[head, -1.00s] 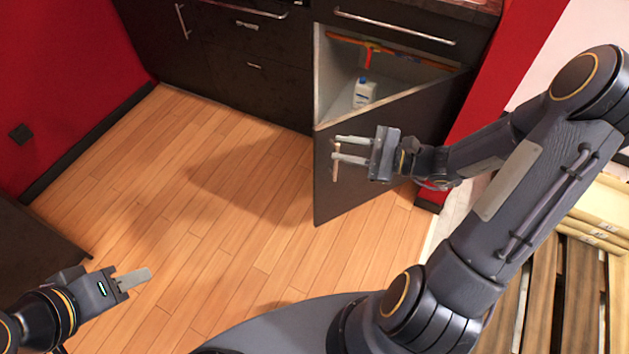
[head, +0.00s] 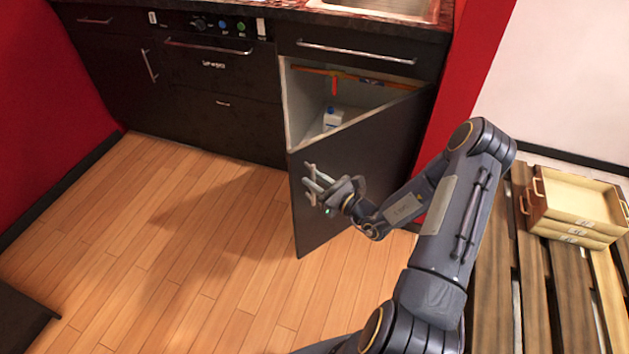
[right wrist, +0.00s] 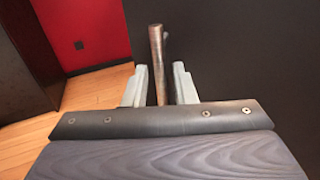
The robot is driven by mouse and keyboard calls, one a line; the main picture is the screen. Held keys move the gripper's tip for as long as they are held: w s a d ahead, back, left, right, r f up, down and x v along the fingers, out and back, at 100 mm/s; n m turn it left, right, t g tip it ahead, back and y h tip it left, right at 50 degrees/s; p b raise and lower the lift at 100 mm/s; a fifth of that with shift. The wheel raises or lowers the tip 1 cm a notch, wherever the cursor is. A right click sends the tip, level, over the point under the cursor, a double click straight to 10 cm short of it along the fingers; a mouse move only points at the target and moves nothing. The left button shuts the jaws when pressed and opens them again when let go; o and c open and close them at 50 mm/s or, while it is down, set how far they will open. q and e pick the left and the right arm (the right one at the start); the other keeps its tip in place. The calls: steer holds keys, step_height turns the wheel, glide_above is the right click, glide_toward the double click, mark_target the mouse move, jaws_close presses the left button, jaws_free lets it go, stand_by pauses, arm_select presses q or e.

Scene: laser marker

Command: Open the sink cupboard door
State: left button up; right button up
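The dark sink cupboard door (head: 353,175) stands partly open in the head view, swung out from its right side. Its vertical bar handle shows in the right wrist view (right wrist: 157,65). My right gripper (head: 311,180) is at the door's outer face near its free edge. In the right wrist view its two fingers (right wrist: 159,88) stand apart on either side of the handle, with narrow gaps. My left gripper is out of view.
Inside the cupboard are a white bottle (head: 333,118) and an orange pipe (head: 335,84). A drawer front (head: 357,54) sits above. Wooden trays (head: 577,207) lie on a slatted surface at right. The wooden floor (head: 190,240) left of the door is clear.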

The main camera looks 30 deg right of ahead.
steer(key=shift+w, duration=0.25)
jaws_close()
steer(key=shift+s, duration=0.1)
steer(key=s+d+n+g+y, duration=0.1)
steer(key=s+d, duration=0.4)
steer(key=s, duration=0.6)
steer(key=s+d+n+g+y, duration=0.2)
steer(key=s+d+n+y, duration=0.1)
steer(key=s, duration=0.9)
steer(key=d+y, duration=0.1)
steer(key=d, duration=0.1)
steer(key=shift+s+d, duration=0.15)
steer(key=shift+d, duration=0.2)
steer(key=shift+r, duration=0.1)
